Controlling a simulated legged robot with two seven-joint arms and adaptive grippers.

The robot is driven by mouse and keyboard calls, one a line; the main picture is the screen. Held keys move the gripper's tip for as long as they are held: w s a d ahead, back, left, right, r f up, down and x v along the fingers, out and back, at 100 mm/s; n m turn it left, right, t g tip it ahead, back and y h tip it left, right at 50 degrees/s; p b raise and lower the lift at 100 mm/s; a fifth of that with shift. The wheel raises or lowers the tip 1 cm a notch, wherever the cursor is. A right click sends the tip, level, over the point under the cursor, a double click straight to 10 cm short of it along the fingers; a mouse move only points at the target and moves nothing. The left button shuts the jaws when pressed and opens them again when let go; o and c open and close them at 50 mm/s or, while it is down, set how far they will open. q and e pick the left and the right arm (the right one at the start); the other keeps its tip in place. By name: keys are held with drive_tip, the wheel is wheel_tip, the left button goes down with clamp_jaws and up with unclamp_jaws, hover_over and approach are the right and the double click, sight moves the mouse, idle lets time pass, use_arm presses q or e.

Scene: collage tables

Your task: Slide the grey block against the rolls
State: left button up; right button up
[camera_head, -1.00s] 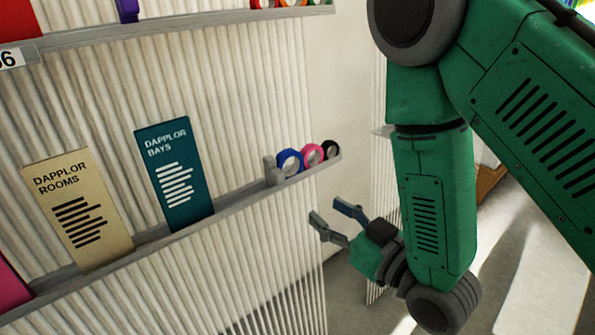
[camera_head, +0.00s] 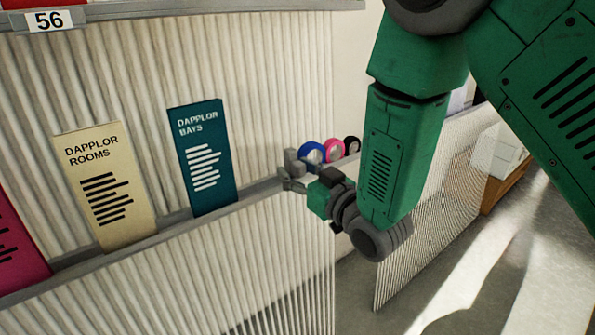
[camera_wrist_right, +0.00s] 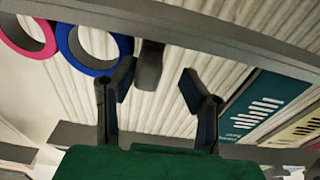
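The grey block (camera_head: 291,161) stands on the ledge, just left of the rolls. The blue roll (camera_head: 303,152), pink roll (camera_head: 334,151) and black roll (camera_head: 352,146) stand in a row. My right gripper (camera_head: 287,179) is at the ledge in front of the block. In the right wrist view its fingers (camera_wrist_right: 158,75) are open, with the block (camera_wrist_right: 149,68) showing between them, nearer the left finger. I cannot tell whether they touch. The blue roll (camera_wrist_right: 72,42) and pink roll (camera_wrist_right: 28,52) lie left of the block there. My left gripper is not in view.
A teal booklet (camera_head: 203,155) and a cream booklet (camera_head: 105,185) stand on the ledge (camera_head: 165,236) to the left, with a magenta one (camera_head: 18,250) at the edge. Some bare ledge lies between the teal booklet and the block. An upper shelf (camera_head: 215,8) runs above.

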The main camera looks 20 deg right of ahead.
drive_tip(key=shift+d, duration=0.15)
drive_tip(key=d, duration=0.3)
drive_tip(key=shift+d+f, duration=0.2)
clamp_jaws()
drive_tip(key=shift+s+a+r, duration=0.15)
drive_tip(key=shift+a, duration=0.75)
drive_tip(key=shift+s+a, duration=0.1)
drive_tip(key=shift+a, duration=0.4)
unclamp_jaws()
drive_tip(key=shift+d, duration=0.3)
drive_tip(key=shift+w+d, duration=0.2)
drive_tip(key=shift+s, duration=0.55)
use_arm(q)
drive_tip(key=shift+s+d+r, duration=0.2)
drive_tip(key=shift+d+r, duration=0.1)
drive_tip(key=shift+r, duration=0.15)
use_arm(e)
drive_tip(key=v, duration=1.1)
drive_tip(key=shift+d, duration=0.2)
